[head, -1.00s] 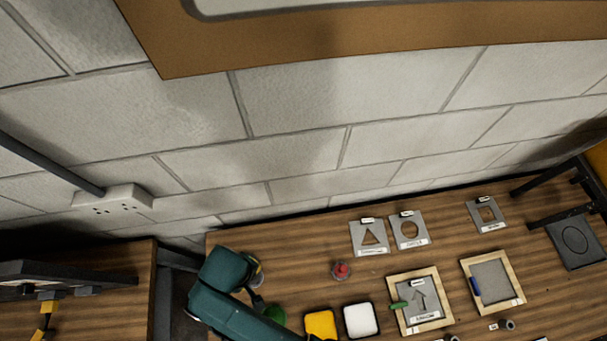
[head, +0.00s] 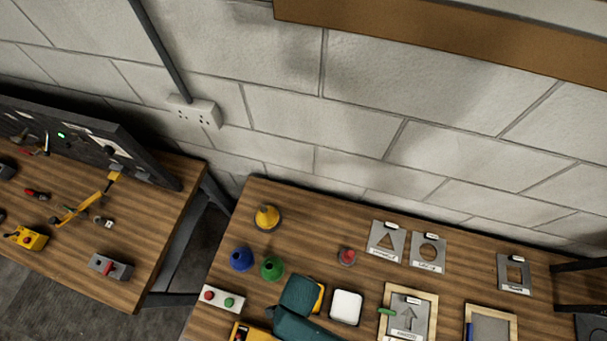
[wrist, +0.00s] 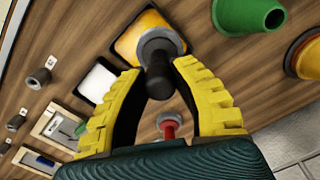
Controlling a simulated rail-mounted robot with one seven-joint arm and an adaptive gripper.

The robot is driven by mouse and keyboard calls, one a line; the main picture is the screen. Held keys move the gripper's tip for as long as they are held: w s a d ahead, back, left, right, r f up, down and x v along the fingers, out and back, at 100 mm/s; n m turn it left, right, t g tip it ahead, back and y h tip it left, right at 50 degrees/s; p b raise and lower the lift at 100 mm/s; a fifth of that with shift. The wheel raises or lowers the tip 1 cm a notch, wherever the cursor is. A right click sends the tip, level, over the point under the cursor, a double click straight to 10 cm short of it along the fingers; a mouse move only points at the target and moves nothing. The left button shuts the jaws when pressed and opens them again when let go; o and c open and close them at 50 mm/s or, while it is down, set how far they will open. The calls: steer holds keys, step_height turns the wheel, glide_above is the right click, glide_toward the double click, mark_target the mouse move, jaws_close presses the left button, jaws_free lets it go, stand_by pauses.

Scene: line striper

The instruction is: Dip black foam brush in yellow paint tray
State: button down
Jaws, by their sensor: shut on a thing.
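The yellow paint tray (head: 320,299) is on the wooden table, mostly hidden behind my teal arm in the head view. In the wrist view the yellow tray (wrist: 130,38) lies just beyond my fingertips. My gripper (wrist: 158,72) has its yellow ridged fingers closed on the black foam brush (wrist: 157,82), whose wide round grey-black end is over part of the tray. I cannot tell whether the brush touches the paint. In the head view my arm hides the fingers and brush.
The white tray (head: 346,307) sits right beside the yellow one. Green (head: 271,268), blue (head: 241,259) and yellow (head: 266,217) cones stand to the left. A red-topped item (head: 346,257) is behind the trays. Stencil plates and a framed arrow stencil (head: 408,314) lie to the right.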

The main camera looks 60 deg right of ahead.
steer(key=s+m, duration=0.2)
steer(key=m, duration=0.1)
steer(key=shift+d, duration=0.25)
steer(key=shift+s+f, duration=0.1)
steer(key=shift+f, duration=0.1)
step_height(320, 180, down, 4)
steer(key=b, duration=0.5)
steer(key=shift+r, duration=0.1)
steer(key=shift+r+p, duration=0.1)
steer(key=shift+p, duration=0.45)
steer(key=shift+d+f, duration=0.1)
steer(key=shift+f, duration=0.4)
stand_by(0.4)
step_height(320, 180, up, 5)
steer(key=p, duration=0.5)
steer(key=shift+f, duration=0.15)
